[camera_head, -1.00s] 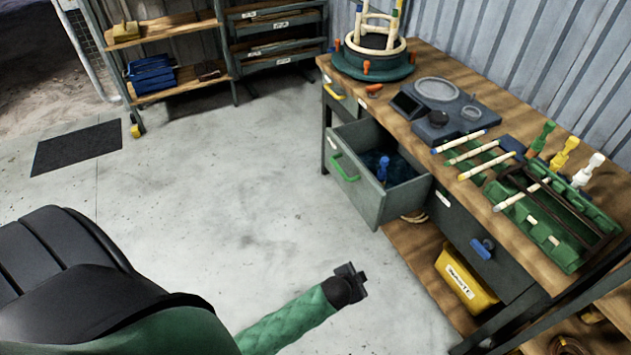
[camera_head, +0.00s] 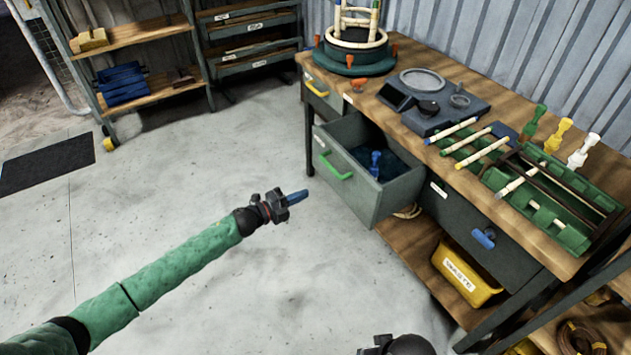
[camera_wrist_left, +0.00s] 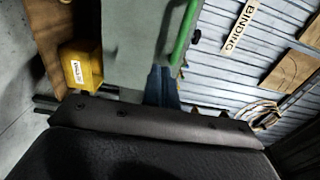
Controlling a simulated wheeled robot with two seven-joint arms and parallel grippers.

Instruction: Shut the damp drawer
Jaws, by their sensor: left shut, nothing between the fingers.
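The damp drawer (camera_head: 365,195), grey with a green handle (camera_head: 336,167), stands pulled out from the workbench. Dark blue material (camera_head: 400,166) and a small blue object (camera_head: 375,163) lie inside it. My left gripper (camera_head: 302,196) is shut and empty, its blue fingers pointing at the drawer front from the left, with a visible gap in the head view. In the left wrist view the blue fingers (camera_wrist_left: 163,74) appear before the grey drawer front (camera_wrist_left: 142,35), beside the green handle (camera_wrist_left: 184,32). A dark part of my right arm shows at the bottom edge; its fingers are not clear.
The workbench top (camera_head: 400,127) holds a round jig (camera_head: 352,55), a dark fixture (camera_head: 432,105) and a green tray (camera_head: 560,232). A closed drawer with a blue handle (camera_head: 484,238) sits right of the open one. A yellow bin (camera_head: 465,274) stands below.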

